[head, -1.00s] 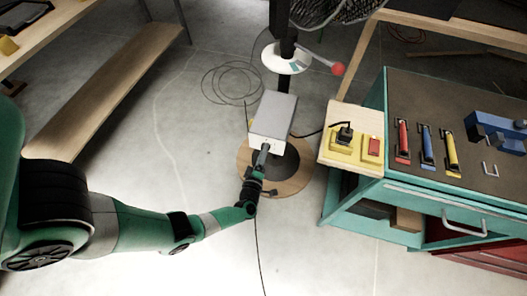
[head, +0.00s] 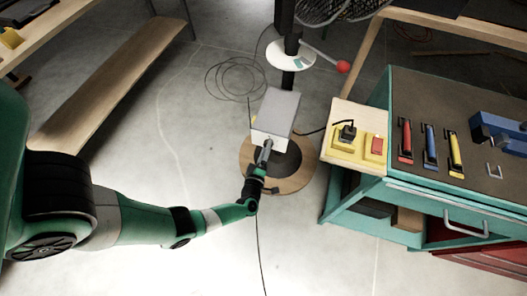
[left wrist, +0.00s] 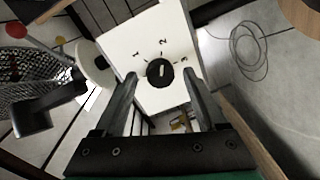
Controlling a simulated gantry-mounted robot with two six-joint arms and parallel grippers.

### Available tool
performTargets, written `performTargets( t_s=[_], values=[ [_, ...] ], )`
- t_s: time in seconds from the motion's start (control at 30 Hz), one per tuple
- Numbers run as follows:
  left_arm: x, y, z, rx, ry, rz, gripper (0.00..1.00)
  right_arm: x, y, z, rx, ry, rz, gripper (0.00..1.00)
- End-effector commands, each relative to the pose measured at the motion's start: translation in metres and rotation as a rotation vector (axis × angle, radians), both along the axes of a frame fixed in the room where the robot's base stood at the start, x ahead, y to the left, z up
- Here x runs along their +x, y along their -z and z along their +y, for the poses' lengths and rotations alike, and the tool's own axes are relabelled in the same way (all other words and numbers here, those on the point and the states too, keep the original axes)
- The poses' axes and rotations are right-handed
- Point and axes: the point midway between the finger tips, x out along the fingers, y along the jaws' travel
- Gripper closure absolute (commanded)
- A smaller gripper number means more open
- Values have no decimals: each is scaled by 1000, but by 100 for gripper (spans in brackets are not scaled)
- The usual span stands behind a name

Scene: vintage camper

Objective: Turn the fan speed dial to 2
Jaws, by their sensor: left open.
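The fan's control box (head: 280,103) is light grey and stands on the fan post in the head view. The fan speed dial (left wrist: 160,73) is a round black knob on the box's white face in the left wrist view, with marks 1, 2 and 3 around it. A short pale line crosses the knob near its middle; I cannot tell surely which mark it points to. My left gripper (head: 265,150) is at the near face of the box. In the left wrist view its open fingers (left wrist: 160,78) lie on either side of the dial, apart from it. My right gripper is not in view.
The fan's round wooden base (head: 290,184) is on the floor. A teal workbench (head: 360,192) stands close on the right, with a yellow switch panel (head: 345,155). A red-tipped lever (head: 342,67) sticks out above the box. A loose cable (head: 235,80) lies on the floor.

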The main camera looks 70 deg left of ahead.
Motion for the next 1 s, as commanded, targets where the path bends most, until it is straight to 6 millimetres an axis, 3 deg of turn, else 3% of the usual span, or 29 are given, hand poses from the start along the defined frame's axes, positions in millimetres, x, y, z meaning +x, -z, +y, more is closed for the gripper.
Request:
performTargets(
  t_s=[0.5, 1.0],
  values=[
    [-58, -6, -81, -1, 7, 1, 27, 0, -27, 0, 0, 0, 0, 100],
    [-68, -5, -90, 0, 0, 1, 27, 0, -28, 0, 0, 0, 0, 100]
  ],
)
